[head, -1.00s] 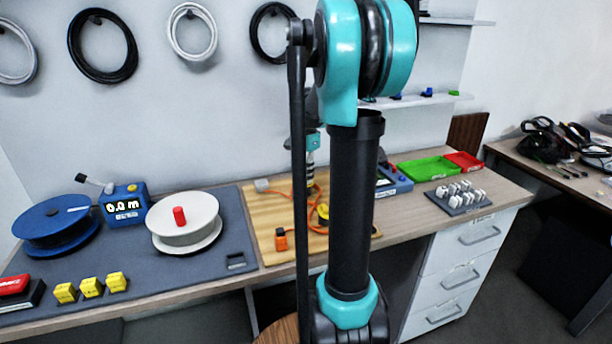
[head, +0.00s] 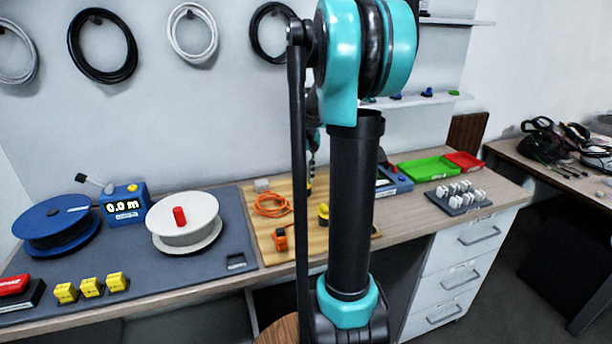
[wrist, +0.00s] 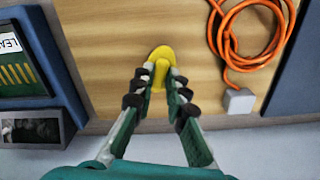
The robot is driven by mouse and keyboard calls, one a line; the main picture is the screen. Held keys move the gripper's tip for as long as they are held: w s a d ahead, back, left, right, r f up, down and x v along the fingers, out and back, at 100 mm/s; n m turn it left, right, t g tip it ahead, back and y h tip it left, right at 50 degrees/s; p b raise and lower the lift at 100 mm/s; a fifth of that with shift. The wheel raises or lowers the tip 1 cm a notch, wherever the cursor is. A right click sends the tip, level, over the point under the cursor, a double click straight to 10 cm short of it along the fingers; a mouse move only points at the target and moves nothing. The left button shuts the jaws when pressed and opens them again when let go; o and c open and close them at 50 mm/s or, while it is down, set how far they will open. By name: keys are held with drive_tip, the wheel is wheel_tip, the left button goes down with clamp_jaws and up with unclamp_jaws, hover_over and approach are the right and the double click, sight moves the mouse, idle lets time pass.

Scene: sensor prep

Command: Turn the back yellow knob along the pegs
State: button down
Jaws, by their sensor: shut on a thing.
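The back yellow knob (wrist: 162,54) sits on the wooden board (wrist: 110,40) in the wrist view, a round base with a raised grip bar. The bar runs roughly up and down the picture. My gripper (wrist: 160,88) has its two fingers on either side of the bar and is shut on it. In the head view, my arm hides most of the gripper and the back knob. The front yellow knob (head: 323,213) shows there beside my arm. I cannot make out the pegs.
A coiled orange cable (wrist: 228,42) and a grey block (wrist: 239,101) lie right of the knob in the wrist view. A blue device (wrist: 45,35) stands at left. In the head view, a white spool (head: 165,235) stands left of the board.

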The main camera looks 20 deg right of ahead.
sight(306, 179)
drive_tip(key=shift+n, duration=1.5)
drive_tip(key=c, duration=1.5)
unclamp_jaws()
drive_tip(key=shift+c, duration=0.2)
drive_tip(key=shift+r, duration=0.15)
wheel_tip(306, 179, up, 12)
